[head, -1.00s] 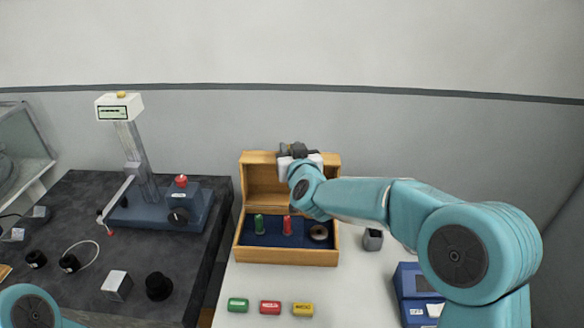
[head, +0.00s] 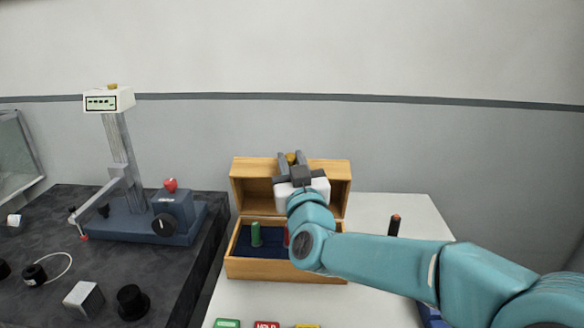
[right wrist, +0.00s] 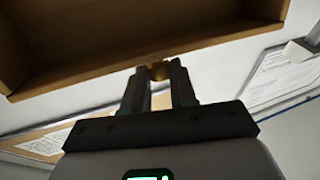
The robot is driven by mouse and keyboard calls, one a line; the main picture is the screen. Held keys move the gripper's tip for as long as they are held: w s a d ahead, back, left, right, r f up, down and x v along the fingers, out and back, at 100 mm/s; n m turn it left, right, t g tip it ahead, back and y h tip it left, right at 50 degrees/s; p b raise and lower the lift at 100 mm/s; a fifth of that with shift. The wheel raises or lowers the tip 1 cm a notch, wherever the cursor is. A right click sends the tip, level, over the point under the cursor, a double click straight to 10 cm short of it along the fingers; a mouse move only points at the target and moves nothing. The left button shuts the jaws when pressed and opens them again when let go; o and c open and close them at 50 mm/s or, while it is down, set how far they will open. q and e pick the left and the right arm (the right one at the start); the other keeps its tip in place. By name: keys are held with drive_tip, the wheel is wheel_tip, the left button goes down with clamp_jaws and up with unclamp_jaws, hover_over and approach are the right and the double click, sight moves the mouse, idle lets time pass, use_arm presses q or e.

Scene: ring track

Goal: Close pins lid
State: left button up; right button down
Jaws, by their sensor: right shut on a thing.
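The wooden pins box (head: 262,268) stands on the white table with its lid (head: 250,185) open and raised at the back. A green pin (head: 256,235) stands upright in the dark blue lining. A red pin (head: 286,238) is mostly hidden behind my right arm. My right gripper (head: 291,158) is at the lid's top edge, shut on a small brass knob. In the right wrist view the knob (right wrist: 160,70) sits between the fingertips, against the wooden lid (right wrist: 110,45). The right side of the box is hidden by my arm. My left gripper is out of view.
A blue device with a column (head: 122,150) and red knob stands on the dark table at left. Green (head: 228,323), red (head: 267,324) and yellow (head: 306,326) labelled blocks lie in front of the box.

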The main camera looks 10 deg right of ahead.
drive_tip(key=c, duration=0.9)
unclamp_jaws()
drive_tip(key=b+v, duration=0.1)
drive_tip(key=v, duration=1.5)
drive_tip(key=shift+s+b, duration=0.2)
drive_tip(key=shift+b, duration=0.15)
drive_tip(key=shift+s+f, duration=0.1)
